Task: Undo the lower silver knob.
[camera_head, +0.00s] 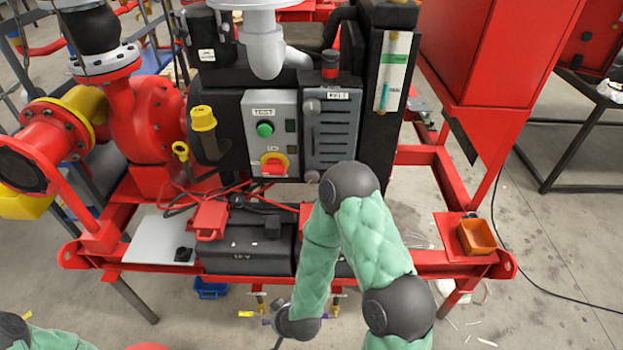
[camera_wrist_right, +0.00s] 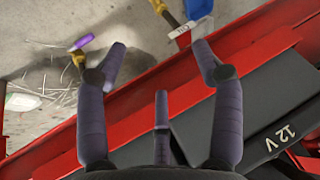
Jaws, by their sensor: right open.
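A grey louvred panel (camera_head: 336,138) stands right of the switch box. It has a round silver-grey upper knob (camera_head: 312,107) on its left edge. The lower silver knob (camera_head: 312,176) is at the panel's lower left corner, close beside my right arm's elbow in the picture. My right gripper (camera_wrist_right: 160,65) is open and empty in the right wrist view, above the red frame rail and the black 12 V battery, well below the panel. In the head view its fingers are hidden or too unclear to make out. My left arm shows only at the bottom left corner; its gripper is out of view.
The switch box (camera_head: 271,134) carries a green button and a red knob. The black battery (camera_head: 247,250) and a red cable clamp (camera_head: 211,217) sit below. An orange bin (camera_head: 477,237) stands on the right rail. Valves with coloured handles hang under the front rail.

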